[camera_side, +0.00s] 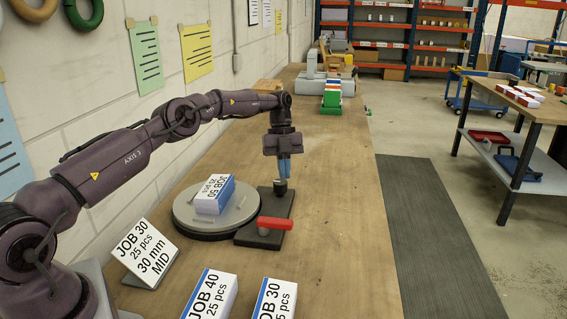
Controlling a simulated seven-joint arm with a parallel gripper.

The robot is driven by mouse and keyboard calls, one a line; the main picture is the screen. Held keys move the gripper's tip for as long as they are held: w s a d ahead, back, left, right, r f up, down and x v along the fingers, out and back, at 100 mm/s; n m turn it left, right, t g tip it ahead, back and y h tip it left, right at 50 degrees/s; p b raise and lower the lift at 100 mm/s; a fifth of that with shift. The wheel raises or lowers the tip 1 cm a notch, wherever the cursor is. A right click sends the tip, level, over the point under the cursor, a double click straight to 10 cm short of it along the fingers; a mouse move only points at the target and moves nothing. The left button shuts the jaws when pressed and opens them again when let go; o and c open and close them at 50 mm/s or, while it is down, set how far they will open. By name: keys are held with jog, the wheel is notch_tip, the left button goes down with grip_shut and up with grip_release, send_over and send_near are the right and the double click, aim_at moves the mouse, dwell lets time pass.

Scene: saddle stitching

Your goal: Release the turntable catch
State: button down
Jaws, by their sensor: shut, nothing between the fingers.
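The round grey turntable (183,212) lies on the wooden bench with a white and blue block (214,195) marked JOB 50 on top. A dark base plate (256,238) lies against its right side. A red handle (274,224) lies over the near part of this plate, apparently the catch's lever. A short dark post or cup (280,187) stands on its far part. My gripper (284,178) points down with its blue fingers closed together and empty, right at the top of the dark post. I cannot tell whether the fingertips touch it.
A sign (145,252) marked JOB 30 stands near left. Two white and blue blocks, JOB 40 (211,297) and JOB 30 (275,300), stand at the front. Coloured blocks (331,97) stand far back. The bench right of the plate (340,215) is clear.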

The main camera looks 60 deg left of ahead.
jog(key=shift+v, duration=1.2)
